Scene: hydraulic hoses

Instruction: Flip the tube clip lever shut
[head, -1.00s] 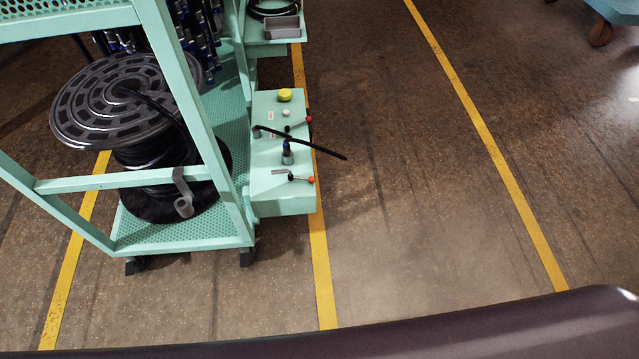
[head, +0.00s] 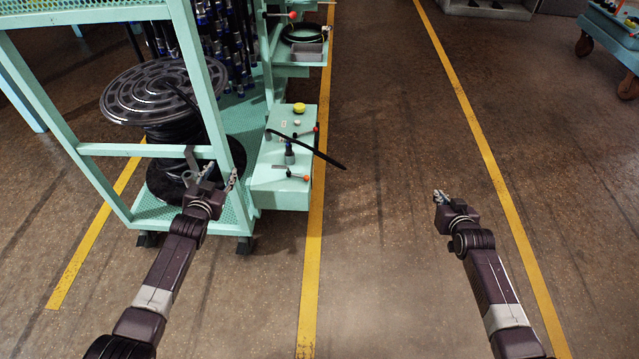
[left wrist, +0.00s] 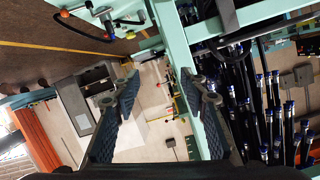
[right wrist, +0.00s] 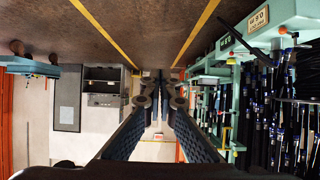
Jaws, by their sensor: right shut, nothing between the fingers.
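The mint-green box (head: 278,197) on the side of the rack carries two small lever clips. One lever has a red knob (head: 316,129) at the box's far right edge; the other has an orange knob (head: 305,178) near the front. A black tube (head: 320,156) slants across the box and sticks out past its right side. Whether either lever is fully down is too small to tell. My left gripper (head: 218,174) is open and empty, left of the box, in front of the rack. My right gripper (head: 439,197) is shut and empty, right of the box over the floor.
The mint rack (head: 188,83) holds a large hose reel (head: 165,90) and hanging hoses. A shelf (head: 300,68) with a coil sits behind the box. A cart (head: 615,40) stands far right. The floor between the yellow lines is clear.

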